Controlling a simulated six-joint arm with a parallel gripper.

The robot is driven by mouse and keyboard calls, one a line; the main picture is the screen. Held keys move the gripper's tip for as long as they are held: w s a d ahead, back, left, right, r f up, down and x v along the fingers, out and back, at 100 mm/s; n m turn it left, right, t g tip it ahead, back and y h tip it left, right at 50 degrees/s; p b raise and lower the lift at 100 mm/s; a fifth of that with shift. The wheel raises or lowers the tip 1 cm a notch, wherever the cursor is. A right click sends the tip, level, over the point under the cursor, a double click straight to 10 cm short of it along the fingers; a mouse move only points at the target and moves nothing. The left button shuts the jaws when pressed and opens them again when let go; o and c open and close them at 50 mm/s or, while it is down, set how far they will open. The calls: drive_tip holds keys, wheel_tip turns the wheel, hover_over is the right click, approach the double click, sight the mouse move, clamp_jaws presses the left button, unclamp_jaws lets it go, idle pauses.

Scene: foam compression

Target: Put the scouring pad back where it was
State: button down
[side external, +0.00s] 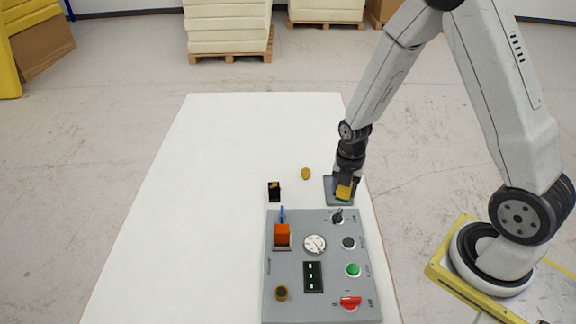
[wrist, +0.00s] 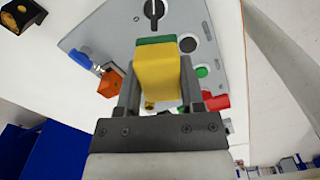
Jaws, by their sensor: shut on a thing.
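The scouring pad is a yellow block with a green layer; it shows in the side external view (side external: 344,191) and in the wrist view (wrist: 157,75). My gripper (side external: 346,183) is shut on it, with one finger on each side in the wrist view (wrist: 159,85). The pad is over or at a flat grey plate (side external: 331,186) near the right edge of the white table. I cannot tell whether the pad touches the plate, since my gripper and the pad hide part of it.
A grey control panel (side external: 331,256) with knobs, buttons, a gauge and an orange-red box lies just in front of the plate. A small black holder (side external: 274,192) and a brown roundish object (side external: 306,173) are to the left. The white table (side external: 200,200) is clear farther left.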

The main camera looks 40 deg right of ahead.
drive_tip(key=w+d+f, duration=0.1)
drive_tip(key=w+f, duration=0.3)
drive_tip(key=w, duration=0.5)
hover_over(307, 198)
drive_tip(key=s, duration=0.2)
drive_tip(key=f, duration=0.4)
drive_tip(key=shift+w+a+f, duration=0.2)
drive_tip(key=shift+w, duration=0.05)
drive_tip(key=shift+w+d+f, duration=0.1)
drive_tip(key=shift+w+f, duration=0.4)
drive_tip(key=shift+f, duration=0.1)
drive_tip(key=shift+w+f, duration=0.2)
drive_tip(key=shift+f, duration=1.55)
drive_tip(key=shift+c, duration=1.1)
unclamp_jaws()
drive_tip(key=shift+f, duration=0.1)
